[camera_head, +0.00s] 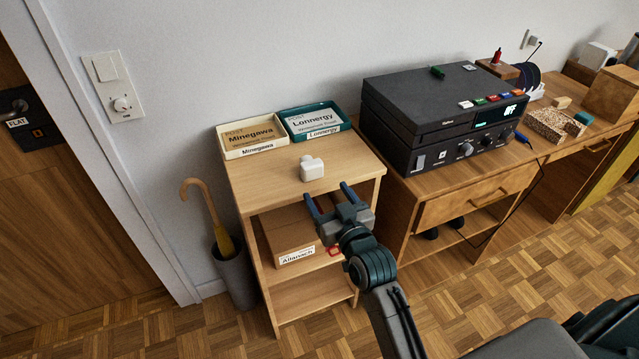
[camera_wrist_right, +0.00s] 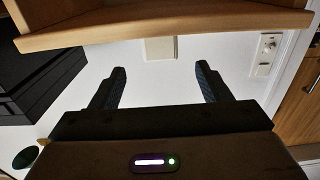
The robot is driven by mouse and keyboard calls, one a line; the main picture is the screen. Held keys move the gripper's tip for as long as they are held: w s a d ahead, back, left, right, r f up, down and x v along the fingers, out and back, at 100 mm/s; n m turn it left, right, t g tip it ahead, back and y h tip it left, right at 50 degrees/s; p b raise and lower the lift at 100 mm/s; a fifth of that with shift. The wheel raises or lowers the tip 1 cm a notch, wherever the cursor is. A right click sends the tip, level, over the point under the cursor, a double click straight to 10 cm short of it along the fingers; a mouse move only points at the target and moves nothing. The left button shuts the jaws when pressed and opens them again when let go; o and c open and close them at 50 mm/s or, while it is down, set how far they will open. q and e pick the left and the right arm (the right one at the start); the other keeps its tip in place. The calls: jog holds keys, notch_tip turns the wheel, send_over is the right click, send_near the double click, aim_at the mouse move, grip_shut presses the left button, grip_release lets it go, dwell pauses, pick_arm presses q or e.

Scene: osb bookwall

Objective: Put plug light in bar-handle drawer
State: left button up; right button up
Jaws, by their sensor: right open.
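The plug light (camera_head: 312,168), a small white rounded block, sits on the top board of the wooden shelf unit (camera_head: 268,187). My right gripper (camera_head: 333,197) is open and empty at the front edge of that board, apart from the plug light and nearer to me. In the right wrist view, which appears upside down, a pale block that looks like the plug light (camera_wrist_right: 160,49) shows beyond the shelf edge, between the open fingers (camera_wrist_right: 160,85). My left gripper is out of view.
Two letter trays, cream (camera_head: 252,151) and teal (camera_head: 342,129), stand behind the plug light. A black stereo (camera_head: 440,112) fills the desk's left end. A cardboard box (camera_head: 287,236) lies on the shelf below. An umbrella stand (camera_head: 235,278) is at left. The parquet floor in front is clear.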

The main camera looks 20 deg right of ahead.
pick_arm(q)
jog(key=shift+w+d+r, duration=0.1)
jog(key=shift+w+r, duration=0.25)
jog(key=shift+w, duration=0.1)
pick_arm(e)
jog(key=shift+s, duration=1.3)
